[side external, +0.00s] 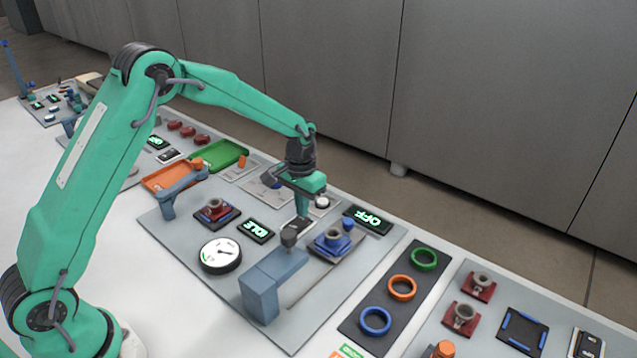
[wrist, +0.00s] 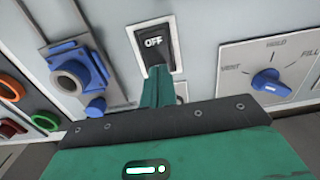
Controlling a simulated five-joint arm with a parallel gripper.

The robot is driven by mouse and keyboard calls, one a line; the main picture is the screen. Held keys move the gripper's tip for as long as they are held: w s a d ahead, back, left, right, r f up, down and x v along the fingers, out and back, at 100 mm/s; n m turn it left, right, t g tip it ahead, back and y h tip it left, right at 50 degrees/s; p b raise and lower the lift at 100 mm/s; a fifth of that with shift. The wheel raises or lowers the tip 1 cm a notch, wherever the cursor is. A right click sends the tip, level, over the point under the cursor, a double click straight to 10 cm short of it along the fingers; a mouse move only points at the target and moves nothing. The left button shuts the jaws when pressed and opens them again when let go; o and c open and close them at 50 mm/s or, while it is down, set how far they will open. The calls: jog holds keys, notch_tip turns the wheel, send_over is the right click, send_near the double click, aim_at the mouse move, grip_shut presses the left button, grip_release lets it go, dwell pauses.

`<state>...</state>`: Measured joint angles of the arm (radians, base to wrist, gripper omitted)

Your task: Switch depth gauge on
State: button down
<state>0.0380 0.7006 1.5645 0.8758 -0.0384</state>
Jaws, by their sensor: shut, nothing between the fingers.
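A black rocker switch in a white frame, marked OFF (wrist: 153,41), is at the upper middle of the wrist view. My gripper (wrist: 161,72) is shut and empty, its tips over the lower part of the switch; I cannot tell whether they touch it. In the side view my gripper (side external: 302,214) points down at the grey panel, and its tips partly hide the switch. A black display (side external: 368,219) to its right shows OFF in green. No label in view names the depth gauge.
A blue fixture (side external: 332,241) stands close right of my gripper. A grey-blue bracket (side external: 262,296) is in front, beside a round dial (side external: 220,255). A blue knob marked VENT, HOLD and FILL (wrist: 267,80) is at the right of the wrist view. Coloured rings (side external: 402,288) lie farther right.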

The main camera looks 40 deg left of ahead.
jog(key=shift+f, duration=0.6)
dwell(0.5)
jog(key=shift+r, duration=3.5)
jog(key=shift+r, duration=0.1)
